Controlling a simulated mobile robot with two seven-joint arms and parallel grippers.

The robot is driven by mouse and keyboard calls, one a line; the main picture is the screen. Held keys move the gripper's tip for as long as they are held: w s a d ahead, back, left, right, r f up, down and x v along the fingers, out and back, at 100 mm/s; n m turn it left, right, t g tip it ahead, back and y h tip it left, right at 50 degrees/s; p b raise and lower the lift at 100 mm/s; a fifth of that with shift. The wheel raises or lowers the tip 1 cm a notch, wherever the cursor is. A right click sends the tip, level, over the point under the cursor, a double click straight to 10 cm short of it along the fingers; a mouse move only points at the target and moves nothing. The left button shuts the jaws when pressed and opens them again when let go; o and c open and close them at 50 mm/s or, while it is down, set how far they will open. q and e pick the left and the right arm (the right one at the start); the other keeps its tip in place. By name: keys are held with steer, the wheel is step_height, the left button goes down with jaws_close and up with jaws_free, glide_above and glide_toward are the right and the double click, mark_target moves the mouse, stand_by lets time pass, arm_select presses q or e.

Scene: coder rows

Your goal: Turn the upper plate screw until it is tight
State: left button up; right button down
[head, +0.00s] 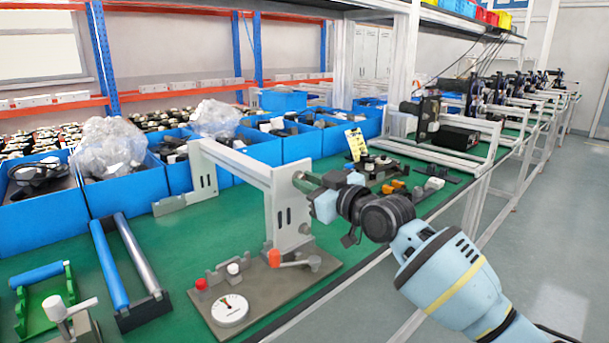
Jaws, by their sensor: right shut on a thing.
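A light grey bracket (240,168) stands on the green bench, with an upright end plate (284,212) that has dark slots. How far the screw sits in the plate cannot be seen. A small round fastener (305,228) shows lower on the plate's right side. My left gripper is not in view.
A grey base with a dial gauge (230,310), a red knob (201,284) and an orange-tipped lever (274,258) lies below the plate. Blue bins (44,217) line the back. Rollers (109,264) lie left. Green bench surface is free between rollers and bracket.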

steer(key=m+p, duration=0.1)
steer(key=m, duration=0.1)
steer(key=m+p, duration=0.1)
steer(key=m, duration=0.2)
steer(key=shift+a+r+p, duration=0.1)
steer(key=shift+r+p, duration=0.1)
steer(key=shift+p, duration=0.2)
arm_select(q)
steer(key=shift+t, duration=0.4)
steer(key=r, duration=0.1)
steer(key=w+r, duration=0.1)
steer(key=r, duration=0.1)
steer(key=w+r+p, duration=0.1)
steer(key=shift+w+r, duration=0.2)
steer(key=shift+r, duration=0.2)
arm_select(e)
steer(key=m, duration=0.2)
steer(key=shift+f+m, duration=0.2)
steer(key=shift+m, duration=0.1)
steer(key=c, duration=1.4)
jaws_free()
steer(key=shift+c, duration=0.2)
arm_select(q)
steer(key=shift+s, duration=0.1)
